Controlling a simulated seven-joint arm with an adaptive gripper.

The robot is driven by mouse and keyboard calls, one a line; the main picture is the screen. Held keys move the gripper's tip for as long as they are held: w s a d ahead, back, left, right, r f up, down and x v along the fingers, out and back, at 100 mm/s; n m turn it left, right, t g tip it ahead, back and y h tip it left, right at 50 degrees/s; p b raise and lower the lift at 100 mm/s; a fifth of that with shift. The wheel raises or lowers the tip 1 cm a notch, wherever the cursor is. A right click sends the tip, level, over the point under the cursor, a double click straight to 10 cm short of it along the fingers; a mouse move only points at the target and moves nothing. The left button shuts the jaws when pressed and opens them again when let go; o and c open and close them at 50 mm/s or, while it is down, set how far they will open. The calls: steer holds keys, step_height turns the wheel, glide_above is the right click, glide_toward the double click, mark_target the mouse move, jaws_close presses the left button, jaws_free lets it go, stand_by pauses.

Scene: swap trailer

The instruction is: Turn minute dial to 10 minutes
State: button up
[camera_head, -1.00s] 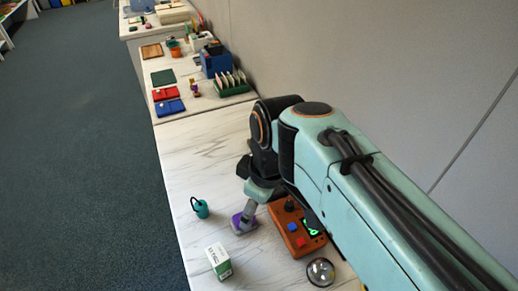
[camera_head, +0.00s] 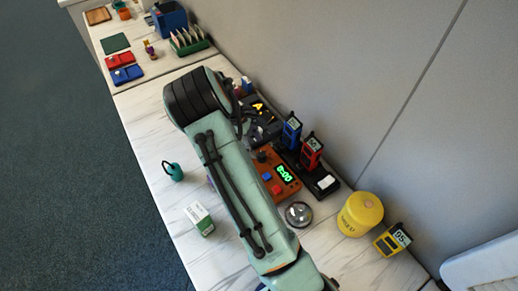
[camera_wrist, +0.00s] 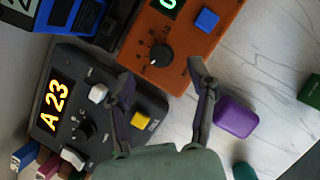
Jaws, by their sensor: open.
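An orange box (camera_head: 288,190) stands on the pale counter, with a lit green display (camera_head: 284,173) that seems to read 8:00, a blue button (camera_head: 267,177) and a red button. In the wrist view the orange box (camera_wrist: 188,35) shows a black dial (camera_wrist: 160,55) with a white pointer and tick marks, pointing towards the lower left. The display is cut off there. My gripper (camera_wrist: 155,68) is open and empty, its fingers spread apart with the dial between and just beyond the tips; contact is not visible. In the head view my arm hides the gripper.
A black panel (camera_wrist: 62,90) reading A 23, with knobs and a yellow button, lies left of the orange box. A purple object (camera_wrist: 235,117) is close right of my fingers. A glass dome (camera_head: 298,214), blue and red handsets (camera_head: 311,152) and a yellow canister (camera_head: 360,214) stand nearby.

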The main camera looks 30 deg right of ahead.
mark_target(261, 154)
steer(key=x, duration=0.4)
steer(key=shift+f, duration=0.1)
steer(key=shift+c, duration=0.3)
jaws_close()
